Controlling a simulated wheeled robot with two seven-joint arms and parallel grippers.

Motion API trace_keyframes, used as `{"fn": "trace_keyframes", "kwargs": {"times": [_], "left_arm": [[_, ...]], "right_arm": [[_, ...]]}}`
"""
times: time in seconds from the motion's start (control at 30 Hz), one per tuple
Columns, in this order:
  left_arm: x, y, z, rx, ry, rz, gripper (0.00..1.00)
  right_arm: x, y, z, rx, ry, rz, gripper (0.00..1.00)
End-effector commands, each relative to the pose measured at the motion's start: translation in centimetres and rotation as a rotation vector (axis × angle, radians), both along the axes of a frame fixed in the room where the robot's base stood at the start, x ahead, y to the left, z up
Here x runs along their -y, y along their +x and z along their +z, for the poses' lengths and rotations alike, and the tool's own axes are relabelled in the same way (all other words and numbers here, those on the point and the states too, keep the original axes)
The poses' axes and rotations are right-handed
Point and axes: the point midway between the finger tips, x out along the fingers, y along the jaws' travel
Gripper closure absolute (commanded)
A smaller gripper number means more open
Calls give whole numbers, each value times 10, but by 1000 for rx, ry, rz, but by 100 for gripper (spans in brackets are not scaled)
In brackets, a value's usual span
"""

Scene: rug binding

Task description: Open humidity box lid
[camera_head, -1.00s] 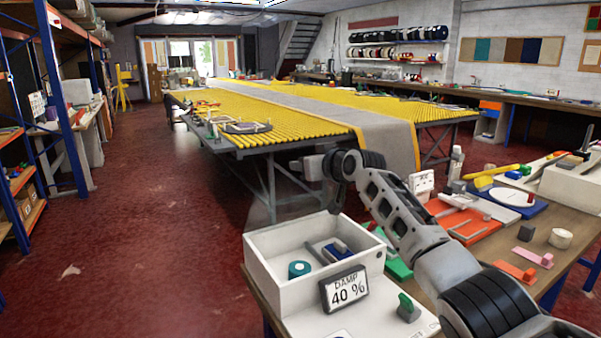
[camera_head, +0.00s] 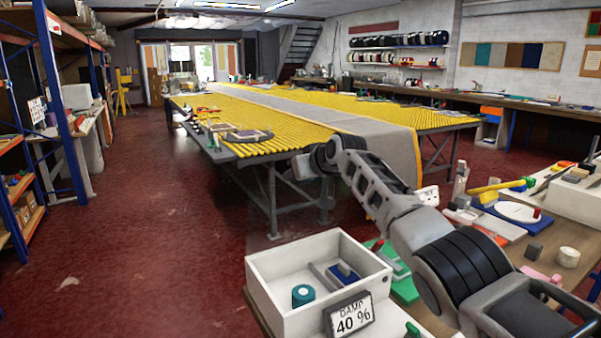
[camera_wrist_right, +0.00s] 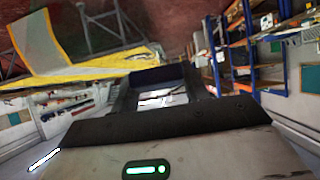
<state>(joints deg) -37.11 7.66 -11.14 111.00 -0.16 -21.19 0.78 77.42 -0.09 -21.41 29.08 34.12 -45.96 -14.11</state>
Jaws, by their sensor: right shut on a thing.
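The humidity box (camera_head: 270,303) is a white open-topped box on the near bench, with a "DAMP 40 %" sign (camera_head: 350,317) at its front corner. A teal round piece (camera_head: 303,296) and a blue piece (camera_head: 344,274) lie inside. A faint clear pane above its back left looks like the lid, but its outline is hard to see. My right arm reaches in from the right, its wrist above and behind the box. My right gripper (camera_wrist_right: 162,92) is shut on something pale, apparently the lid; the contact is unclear. My left gripper is out of view.
To the right, the bench holds a green tray (camera_head: 402,285), a white disc on a blue base (camera_head: 517,212) and several small parts. A long table with yellow slats (camera_head: 275,136) stands behind. The red floor (camera_head: 150,240) at left is clear.

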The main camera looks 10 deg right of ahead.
Motion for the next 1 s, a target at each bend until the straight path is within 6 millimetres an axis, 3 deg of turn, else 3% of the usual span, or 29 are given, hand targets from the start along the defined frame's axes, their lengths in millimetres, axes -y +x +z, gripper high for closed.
{"fn": "trace_keyframes", "kwargs": {"times": [0.03,0.07,0.13,0.63,1.0], "left_arm": [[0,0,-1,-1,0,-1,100],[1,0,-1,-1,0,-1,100],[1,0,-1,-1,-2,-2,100],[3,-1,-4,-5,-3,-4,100],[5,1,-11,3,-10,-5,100]], "right_arm": [[-2,-2,-10,-18,-5,3,96],[-2,-2,-10,-18,-5,3,52],[-2,-2,-10,-19,-4,3,33],[2,-6,0,-6,0,3,33],[17,-44,21,-6,-4,2,33]]}}
